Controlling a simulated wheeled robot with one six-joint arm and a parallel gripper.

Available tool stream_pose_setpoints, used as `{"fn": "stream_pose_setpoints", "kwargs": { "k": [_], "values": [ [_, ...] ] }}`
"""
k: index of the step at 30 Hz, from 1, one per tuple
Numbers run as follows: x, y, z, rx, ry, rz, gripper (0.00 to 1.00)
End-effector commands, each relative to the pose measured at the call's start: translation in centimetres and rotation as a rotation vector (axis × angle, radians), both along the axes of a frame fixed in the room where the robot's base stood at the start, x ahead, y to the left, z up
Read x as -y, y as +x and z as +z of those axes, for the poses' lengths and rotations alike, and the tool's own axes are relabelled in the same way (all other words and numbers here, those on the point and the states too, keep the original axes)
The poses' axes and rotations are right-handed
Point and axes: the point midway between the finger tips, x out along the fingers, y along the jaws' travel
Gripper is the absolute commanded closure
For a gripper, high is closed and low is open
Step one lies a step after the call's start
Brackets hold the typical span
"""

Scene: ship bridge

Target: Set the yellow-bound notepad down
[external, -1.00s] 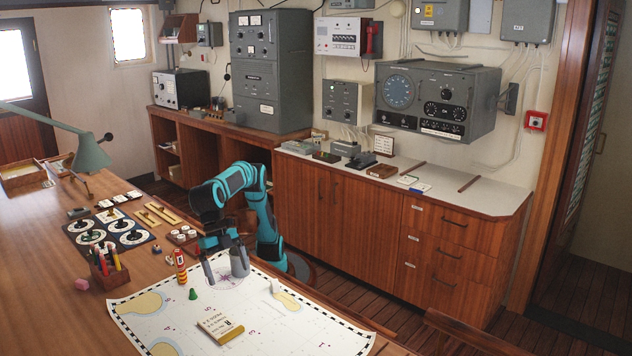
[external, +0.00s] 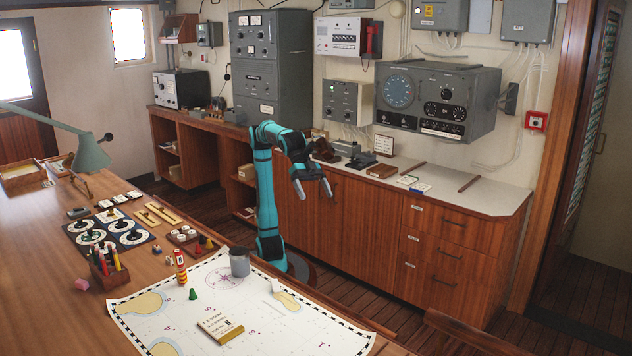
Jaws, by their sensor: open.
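The yellow-bound notepad (external: 221,326) lies flat on the white chart (external: 180,306) on the wooden table, near the chart's front middle. Its cover is pale with dark print, and a yellow-brown band runs along its lower right edge. My gripper (external: 314,189) is open and empty. It hangs in the air well above and to the right of the notepad, in front of the wooden cabinet doors. Nothing covers the notepad.
A grey cup (external: 239,262), a green cone (external: 193,294) and a red-yellow cylinder (external: 181,268) stand on or beside the chart. A pen holder (external: 109,272) and dark dial mat (external: 110,232) are to the left. The chart's front right is mostly clear.

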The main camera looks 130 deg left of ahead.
Motion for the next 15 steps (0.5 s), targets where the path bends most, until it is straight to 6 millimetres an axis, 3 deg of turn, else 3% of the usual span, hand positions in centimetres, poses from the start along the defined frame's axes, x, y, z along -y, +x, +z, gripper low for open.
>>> {"fn": "stream_pose_setpoints", "kwargs": {
  "k": [1, 3, 15],
  "values": [
    [-2.1, -1.1, 0.1, 0.027, -0.004, 0.009, 0.02],
    [-4.5, -2.4, 0.1, 0.068, -0.006, 0.014, 0.02],
    [-15.9, -11.1, -1.9, 0.305, 0.014, 0.071, 0.02]
  ]
}}
